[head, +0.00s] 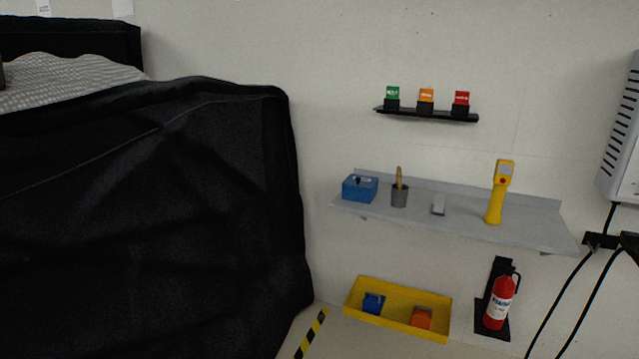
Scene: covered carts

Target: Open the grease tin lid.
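No object in view is clearly labelled as a grease tin. A blue box (360,190) with a dark knob or latch on top sits at the left end of the grey wall shelf (470,228); it looks closed and may be the tin. My gripper is not in view.
A yellow tray (398,326) and a fire extinguisher (500,302) are below. A black-covered cart (150,220) fills the left. A small black shelf (427,114) is above.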

